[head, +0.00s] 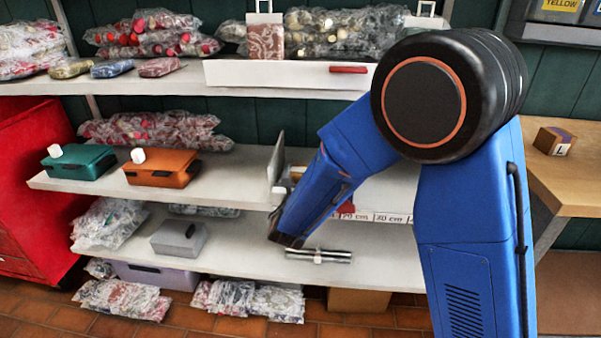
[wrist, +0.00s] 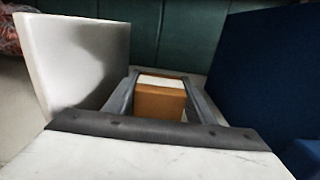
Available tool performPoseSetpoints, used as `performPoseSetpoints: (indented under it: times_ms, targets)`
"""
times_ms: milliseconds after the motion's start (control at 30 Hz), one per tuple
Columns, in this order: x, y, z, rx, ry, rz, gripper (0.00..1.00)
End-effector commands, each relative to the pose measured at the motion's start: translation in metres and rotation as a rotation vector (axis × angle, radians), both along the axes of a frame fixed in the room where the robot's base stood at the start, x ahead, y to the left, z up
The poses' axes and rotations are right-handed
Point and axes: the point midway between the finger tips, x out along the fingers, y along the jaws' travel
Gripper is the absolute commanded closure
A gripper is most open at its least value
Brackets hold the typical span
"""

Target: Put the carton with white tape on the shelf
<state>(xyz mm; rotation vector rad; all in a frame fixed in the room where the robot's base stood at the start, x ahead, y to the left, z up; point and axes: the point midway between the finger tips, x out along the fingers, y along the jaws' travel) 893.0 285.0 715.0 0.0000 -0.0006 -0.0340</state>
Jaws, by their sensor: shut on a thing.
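The carton with white tape (wrist: 160,98) is a small brown box with a white strip across its top. In the wrist view my gripper (wrist: 160,84) is shut on it, one finger on each side. In the head view my blue arm hides most of the gripper, and only a small tan and white bit of the carton (head: 297,172) shows. It is at the middle shelf (head: 225,178), just right of an upright grey-white panel (head: 278,157). I cannot tell whether the carton touches the shelf.
The panel (wrist: 75,62) stands close on the left in the wrist view; a dark blue surface (wrist: 262,70) is close on the right. Teal (head: 78,162) and orange (head: 162,167) boxes stand further left on the middle shelf. Another carton (head: 554,140) sits on the wooden bench (head: 575,185).

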Motion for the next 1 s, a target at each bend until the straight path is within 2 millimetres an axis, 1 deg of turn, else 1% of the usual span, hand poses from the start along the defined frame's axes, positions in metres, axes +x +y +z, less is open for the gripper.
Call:
performPoseSetpoints:
  times_ms: [200, 233, 300, 567, 667, 700, 767, 867, 1000]
  targets:
    - [0.000, 0.000, -0.003, 0.000, 0.000, 0.000, 0.84]
    - [0.000, 0.000, -0.003, 0.000, 0.000, 0.000, 0.45]
    - [0.000, 0.000, -0.003, 0.000, 0.000, 0.000, 0.31]
    - [0.000, 0.000, -0.003, 0.000, 0.001, 0.000, 0.31]
    - [0.000, 0.000, 0.000, 0.000, 0.000, 0.000, 0.31]
    - [-0.002, 0.000, 0.000, 0.000, 0.001, 0.001, 0.31]
    - [-0.009, 0.001, 0.000, -0.001, 0.001, 0.002, 0.31]
    - [-0.025, 0.002, 0.000, -0.001, 0.002, 0.003, 0.31]
    - [-0.052, 0.003, 0.000, 0.000, 0.001, 0.003, 0.31]
